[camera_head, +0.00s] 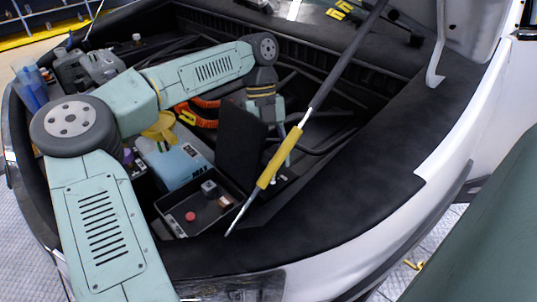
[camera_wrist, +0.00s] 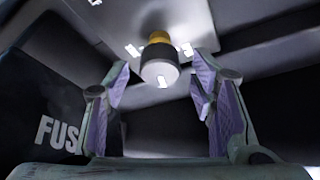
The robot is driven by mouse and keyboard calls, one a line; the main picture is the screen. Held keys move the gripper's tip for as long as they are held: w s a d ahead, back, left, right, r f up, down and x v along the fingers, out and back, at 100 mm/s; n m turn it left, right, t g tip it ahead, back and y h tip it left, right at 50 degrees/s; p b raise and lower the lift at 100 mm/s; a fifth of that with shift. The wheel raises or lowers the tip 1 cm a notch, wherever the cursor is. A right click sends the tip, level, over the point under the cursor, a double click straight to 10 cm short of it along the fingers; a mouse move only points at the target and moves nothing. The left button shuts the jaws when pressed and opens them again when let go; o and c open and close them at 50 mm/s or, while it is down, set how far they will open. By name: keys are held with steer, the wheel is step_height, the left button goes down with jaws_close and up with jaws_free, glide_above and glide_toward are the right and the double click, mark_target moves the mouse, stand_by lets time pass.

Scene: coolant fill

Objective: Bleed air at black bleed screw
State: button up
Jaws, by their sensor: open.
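In the wrist view a short dark cylindrical cap with a brass-yellow collar, which looks like the black bleed screw (camera_wrist: 160,68), shows ahead between my fingers. It has a small white mark on its face. My gripper (camera_wrist: 162,88) is open, with one purple-padded finger on each side of the cap and a gap to both; how far the cap lies beyond the fingertips is hard to tell. In the head view my gripper (camera_head: 266,108) points down into the engine bay beside an upright black panel (camera_head: 241,145). The bleed screw cannot be made out there.
A yellow-gripped prop rod (camera_head: 280,158) slants close to the right of my gripper. An open black box (camera_head: 222,222) holds a red knob and small blocks. A blue box (camera_head: 178,160), a yellow funnel (camera_head: 160,127) and orange ribbed hose (camera_head: 187,114) lie left. A dark panel lettered "FUS" (camera_wrist: 57,133) stands left in the wrist view.

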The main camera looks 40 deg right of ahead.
steer(key=shift+r, duration=0.1)
steer(key=v, duration=1.2)
